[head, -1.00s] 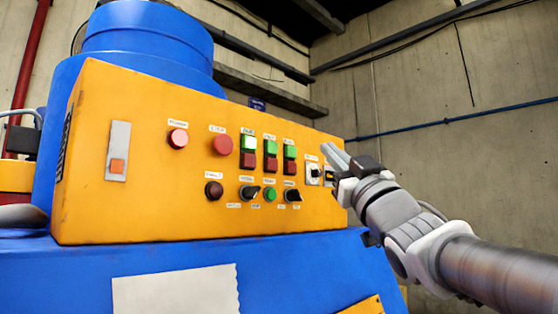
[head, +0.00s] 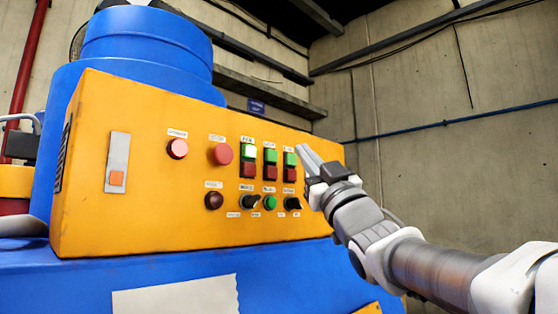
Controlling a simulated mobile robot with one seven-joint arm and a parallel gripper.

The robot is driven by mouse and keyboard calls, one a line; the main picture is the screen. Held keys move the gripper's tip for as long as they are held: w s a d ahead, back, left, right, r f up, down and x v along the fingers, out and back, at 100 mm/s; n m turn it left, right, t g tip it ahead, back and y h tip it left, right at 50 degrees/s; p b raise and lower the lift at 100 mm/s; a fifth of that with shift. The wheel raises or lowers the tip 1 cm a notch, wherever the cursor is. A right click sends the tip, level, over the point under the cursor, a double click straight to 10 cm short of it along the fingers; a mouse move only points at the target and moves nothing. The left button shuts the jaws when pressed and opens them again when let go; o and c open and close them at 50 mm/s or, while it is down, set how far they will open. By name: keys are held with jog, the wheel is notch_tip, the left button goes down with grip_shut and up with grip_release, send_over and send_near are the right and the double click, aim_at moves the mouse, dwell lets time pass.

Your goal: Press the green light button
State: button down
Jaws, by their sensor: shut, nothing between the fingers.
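The yellow control panel (head: 120,215) stands upright on the blue machine and bears the buttons. A small round green button (head: 270,202) sits in the lower row between two black rotary switches. The labels are too small to read surely, so I cannot tell which is the light button. My gripper (head: 303,149) is shut and empty, pointing up-left, with its tips close to the rightmost pair in the picture. Contact cannot be told.
Black rotary switches (head: 250,202) (head: 292,203) flank the round green button. Open air lies in front of the panel.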

aim_at(275, 150)
jog(key=shift+w+a, duration=1.6)
jog(key=shift+a, duration=0.05)
jog(key=shift+w+a, duration=0.1)
dwell(0.8)
jog(key=shift+w+a, duration=0.2)
jog(key=shift+w+a, duration=0.3)
jog(key=shift+a, duration=0.05)
dwell(0.9)
jog(key=shift+d+b, duration=0.1)
jog(key=shift+b, duration=0.3)
jog(key=shift+s+d+b, duration=0.4)
jog(key=shift+s+d, duration=0.15)
